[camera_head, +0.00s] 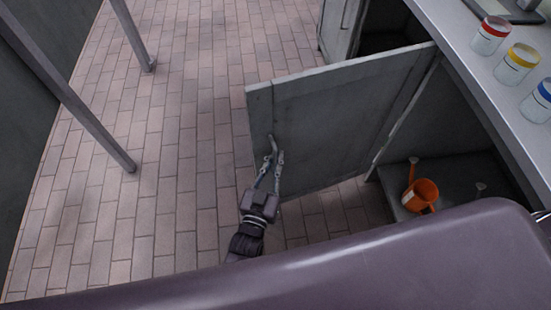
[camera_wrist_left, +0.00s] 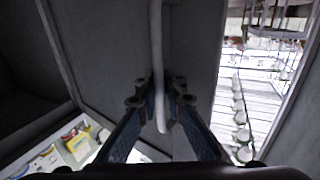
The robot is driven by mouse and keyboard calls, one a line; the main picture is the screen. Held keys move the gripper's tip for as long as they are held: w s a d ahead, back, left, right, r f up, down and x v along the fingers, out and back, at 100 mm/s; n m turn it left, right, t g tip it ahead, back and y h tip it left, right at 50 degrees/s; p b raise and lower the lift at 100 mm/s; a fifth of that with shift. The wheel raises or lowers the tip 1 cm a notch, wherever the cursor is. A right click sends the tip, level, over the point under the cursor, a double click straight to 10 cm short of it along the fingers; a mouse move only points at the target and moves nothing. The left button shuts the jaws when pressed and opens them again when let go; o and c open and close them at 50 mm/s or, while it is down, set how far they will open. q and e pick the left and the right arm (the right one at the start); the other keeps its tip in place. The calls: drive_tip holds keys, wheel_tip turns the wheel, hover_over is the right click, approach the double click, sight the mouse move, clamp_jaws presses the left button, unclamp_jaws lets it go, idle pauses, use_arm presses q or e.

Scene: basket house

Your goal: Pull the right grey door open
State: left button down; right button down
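The grey door (camera_head: 335,115) stands swung out from the cabinet under the counter in the head view, with the cabinet's inside showing beside it. Its curved metal handle (camera_head: 273,144) is near the door's free edge. My left gripper (camera_head: 273,162) is at this handle, with its fingers closed in around it. In the left wrist view the handle (camera_wrist_left: 157,45) runs down between the two fingertips of my left gripper (camera_wrist_left: 160,88), which look pressed to its sides. My right gripper is in neither view.
An orange watering can (camera_head: 420,195) sits inside the open cabinet. Jars with red, yellow and blue bands stand on the counter (camera_head: 495,85). Another grey door (camera_head: 340,25) stands open farther off. Metal posts (camera_head: 85,110) rise at the left. The brick floor (camera_head: 185,130) between is clear.

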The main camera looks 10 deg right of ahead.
use_arm(q)
drive_tip(key=c, duration=2.1)
unclamp_jaws()
drive_tip(key=shift+a, duration=0.2)
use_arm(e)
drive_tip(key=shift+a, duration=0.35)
use_arm(q)
drive_tip(key=shift+s, duration=0.1)
drive_tip(key=v, duration=1.1)
drive_tip(key=shift+s+a, duration=0.2)
drive_tip(key=shift+s, duration=0.15)
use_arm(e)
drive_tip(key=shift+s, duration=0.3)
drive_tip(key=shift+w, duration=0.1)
